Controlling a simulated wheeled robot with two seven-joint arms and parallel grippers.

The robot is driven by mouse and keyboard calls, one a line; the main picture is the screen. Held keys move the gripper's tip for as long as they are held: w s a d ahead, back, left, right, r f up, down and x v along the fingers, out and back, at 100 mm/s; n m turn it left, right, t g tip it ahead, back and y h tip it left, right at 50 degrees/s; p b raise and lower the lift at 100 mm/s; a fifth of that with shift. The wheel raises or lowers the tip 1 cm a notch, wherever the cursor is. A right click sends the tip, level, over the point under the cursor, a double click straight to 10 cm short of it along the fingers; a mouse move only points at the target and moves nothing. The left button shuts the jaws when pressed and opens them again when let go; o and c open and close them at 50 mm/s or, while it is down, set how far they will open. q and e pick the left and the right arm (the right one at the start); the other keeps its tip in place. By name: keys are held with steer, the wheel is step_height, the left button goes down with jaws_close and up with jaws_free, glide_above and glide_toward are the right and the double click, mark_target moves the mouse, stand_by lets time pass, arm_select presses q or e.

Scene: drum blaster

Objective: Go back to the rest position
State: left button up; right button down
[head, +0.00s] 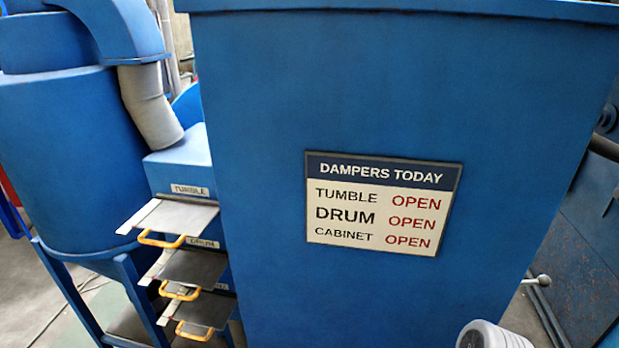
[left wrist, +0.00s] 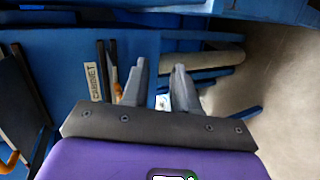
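My left gripper (left wrist: 157,68) shows only in the left wrist view. Its two grey fingers stand apart with a gap between them, and nothing is clearly held. A CABINET label (left wrist: 95,82) is to the left of the fingers, and an orange handle (left wrist: 118,92) shows close by the left finger; I cannot tell if they touch. In the head view the tumble damper plate (head: 182,217), the drum plate (head: 196,267) and the cabinet plate (head: 206,308) stick out of the blue duct, each with a yellow handle. My right gripper is in neither view.
A large blue cabinet (head: 390,90) fills the middle of the head view. Its sign (head: 383,203) reads tumble, drum and cabinet OPEN. A blue cylindrical vessel (head: 60,150) on legs stands at left. A ball-ended lever (head: 543,280) is at lower right. Floor shows at lower left.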

arm_select(q)
steer(key=s+d+f+m+g+h, duration=0.1)
steer(key=s+d+f+m+g, duration=0.25)
steer(key=d, duration=0.55)
steer(key=s+d+f+m+g+p, duration=0.1)
steer(key=s+d+m+g, duration=0.2)
steer(key=s, duration=0.5)
steer(key=s+d+f+m+g+y+p, duration=0.1)
steer(key=s+d+m+g, duration=0.3)
steer(key=s, duration=0.4)
steer(key=shift+d+f+g, duration=0.65)
steer(key=shift+d+f, duration=0.1)
steer(key=shift+d, duration=0.2)
steer(key=shift+m, duration=0.25)
